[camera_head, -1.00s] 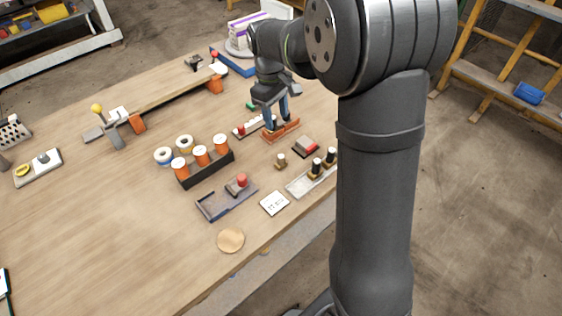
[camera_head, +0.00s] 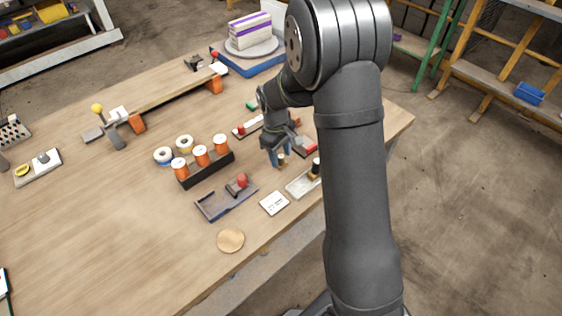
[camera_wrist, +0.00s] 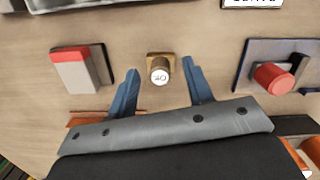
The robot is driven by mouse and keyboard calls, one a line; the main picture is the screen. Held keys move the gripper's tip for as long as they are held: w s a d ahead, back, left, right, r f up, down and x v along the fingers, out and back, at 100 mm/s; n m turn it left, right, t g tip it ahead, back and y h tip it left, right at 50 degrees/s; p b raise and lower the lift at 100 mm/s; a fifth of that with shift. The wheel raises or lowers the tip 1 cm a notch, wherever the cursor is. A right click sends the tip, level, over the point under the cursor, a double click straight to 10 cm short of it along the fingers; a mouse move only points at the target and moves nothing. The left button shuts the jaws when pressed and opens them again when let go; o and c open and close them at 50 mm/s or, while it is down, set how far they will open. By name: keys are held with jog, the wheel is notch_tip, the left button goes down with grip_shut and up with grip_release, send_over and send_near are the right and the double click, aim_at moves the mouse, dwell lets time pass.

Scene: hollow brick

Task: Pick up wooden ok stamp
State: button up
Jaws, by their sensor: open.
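The wooden ok stamp (camera_wrist: 159,64) is a small brown block with a round white top marked OK. It stands upright on the table in the wrist view. In the head view the stamp (camera_head: 282,161) is small and partly hidden by my fingers. My gripper (camera_wrist: 160,72) is open, with one blue finger to each side of the stamp and a visible gap on both sides. In the head view my gripper (camera_head: 278,159) is low over the table at the stamp. How high the fingertips are above the table is hard to tell.
A red and white block (camera_wrist: 83,70) lies left of the stamp in the wrist view. A dark tray (camera_head: 212,208) with a red-knobbed piece is on the other side. A pale tray (camera_head: 297,189) and a white card (camera_head: 274,203) lie near the table's front edge.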

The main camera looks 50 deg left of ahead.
aim_at(282, 157)
jog(key=shift+f, duration=0.6)
grip_shut()
jog(key=shift+r, duration=0.1)
jog(key=shift+r, duration=0.6)
notch_tip(282, 157, up, 3)
jog(key=w+d+r, duration=0.2)
jog(key=d, duration=0.1)
jog(key=w+d+r, duration=0.2)
jog(key=d, duration=0.1)
jog(key=w+d+r, duration=0.2)
jog(key=d, duration=0.2)
jog(key=shift+d+r, duration=0.1)
jog(key=shift+r, duration=0.2)
